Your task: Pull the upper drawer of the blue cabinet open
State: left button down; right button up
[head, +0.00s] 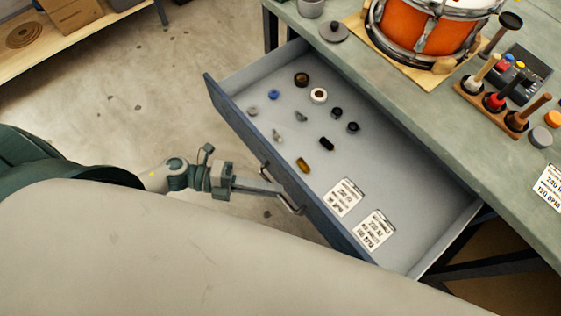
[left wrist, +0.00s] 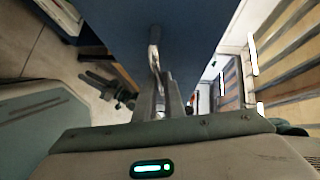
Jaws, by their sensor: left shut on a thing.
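In the head view the upper drawer (head: 262,137) of the blue cabinet is pulled far out from under the green bench top. Its grey inside shows. Its metal bar handle (head: 288,203) is on the blue front. My left gripper (head: 278,188) is shut on this handle. In the left wrist view the handle (left wrist: 154,60) runs down the blue drawer front (left wrist: 120,25) to my left gripper's fingers (left wrist: 168,95).
Several small parts and two printed cards (head: 345,197) lie in the drawer. An orange drum (head: 415,28) and a wooden mallet rack (head: 490,100) stand on the bench top (head: 400,110). A wooden shelf (head: 60,50) with boxes is at the upper left. Bare floor lies between.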

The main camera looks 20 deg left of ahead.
pick_arm(q)
jog(key=shift+s+a, duration=0.2)
jog(key=shift+s, duration=0.2)
pick_arm(e)
jog(key=shift+a, duration=0.1)
pick_arm(q)
jog(key=c, duration=1.8)
grip_release()
jog(key=shift+c, duration=0.2)
